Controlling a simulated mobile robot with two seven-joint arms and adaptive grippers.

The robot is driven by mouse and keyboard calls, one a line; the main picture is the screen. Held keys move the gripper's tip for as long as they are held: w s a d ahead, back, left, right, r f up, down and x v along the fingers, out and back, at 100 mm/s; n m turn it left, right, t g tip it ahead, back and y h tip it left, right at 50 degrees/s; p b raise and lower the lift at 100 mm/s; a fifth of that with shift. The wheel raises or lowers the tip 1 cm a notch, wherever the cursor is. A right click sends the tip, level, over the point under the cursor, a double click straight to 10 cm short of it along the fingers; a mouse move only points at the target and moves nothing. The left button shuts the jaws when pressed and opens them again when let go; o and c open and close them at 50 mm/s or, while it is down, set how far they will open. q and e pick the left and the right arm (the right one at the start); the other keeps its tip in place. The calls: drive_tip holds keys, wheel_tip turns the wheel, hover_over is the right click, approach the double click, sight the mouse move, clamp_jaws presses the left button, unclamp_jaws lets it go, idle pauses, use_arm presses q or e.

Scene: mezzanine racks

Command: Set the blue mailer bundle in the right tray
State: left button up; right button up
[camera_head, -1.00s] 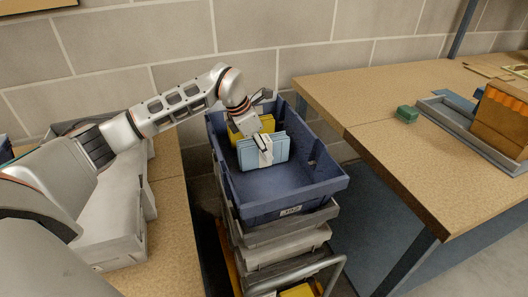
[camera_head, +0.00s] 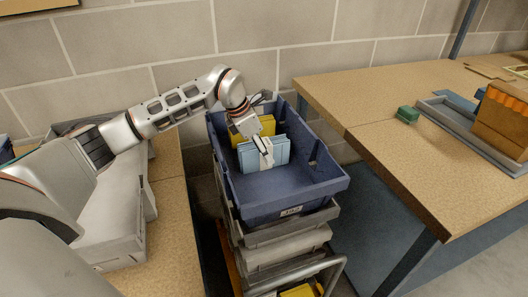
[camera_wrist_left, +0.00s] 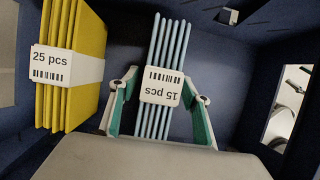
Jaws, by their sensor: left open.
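The blue mailer bundle (camera_head: 252,154), light blue with a white band, stands upright in the dark blue tote (camera_head: 290,203). In the left wrist view the blue mailer bundle (camera_wrist_left: 166,65) carries a "15 pcs" label and stands between the two green-lined fingers, with visible gaps on both sides. My left gripper (camera_head: 258,138) reaches down into the tote; it is open around the bundle (camera_wrist_left: 160,112) and not closed on it. The grey right tray (camera_head: 462,126) lies on the right table and holds a brown box (camera_head: 503,118). My right gripper is not in view.
A yellow mailer bundle (camera_wrist_left: 72,65) with a "25 pcs" label stands beside the blue one, left in the wrist view. The tote's walls surround both bundles. A green object (camera_head: 408,113) lies on the right table (camera_head: 400,155), whose front area is clear.

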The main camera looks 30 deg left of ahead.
use_arm(q)
drive_tip(key=p+v, duration=0.1)
drive_tip(key=v, duration=1)
drive_tip(key=shift+s+r, duration=0.1)
drive_tip(key=shift+r, duration=0.05)
